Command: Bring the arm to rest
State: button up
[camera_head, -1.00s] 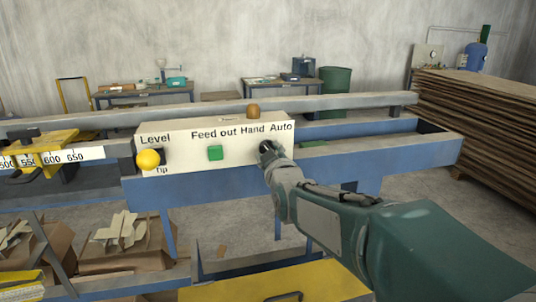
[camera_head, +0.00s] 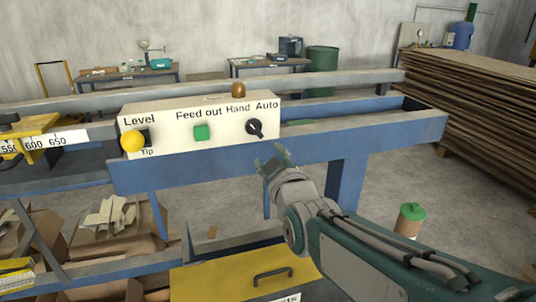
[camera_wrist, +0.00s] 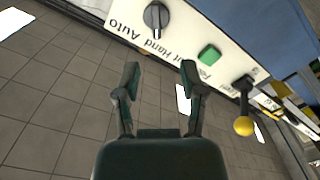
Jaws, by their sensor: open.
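My gripper (camera_head: 272,158) is open and empty in the head view, below and a little right of the black rotary switch (camera_head: 255,129) and apart from it. The switch sits on the white control panel (camera_head: 175,138) under the labels Hand and Auto, its pointer tilted. In the wrist view my gripper's two fingers (camera_wrist: 160,85) stand apart with nothing between them, and the switch shows above them at the top.
The panel also carries a green button (camera_head: 201,132) and a yellow-knobbed lever (camera_head: 132,141). The blue machine beam (camera_head: 370,135) runs behind my gripper. A yellow lid (camera_head: 245,270) lies below. Stacked boards (camera_head: 480,110) stand at right.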

jog(key=s+d+f+m+g+h, duration=0.2)
jog(key=s+d+f+m+g, duration=0.3)
jog(key=s, duration=0.6)
jog(key=s+d+f+m+g+h, duration=0.3)
jog(key=s+d+f+m+g, duration=0.2)
jog(key=s+d+f, duration=0.4)
jog(key=shift+s+g, duration=0.9)
jog(key=shift+s, duration=0.1)
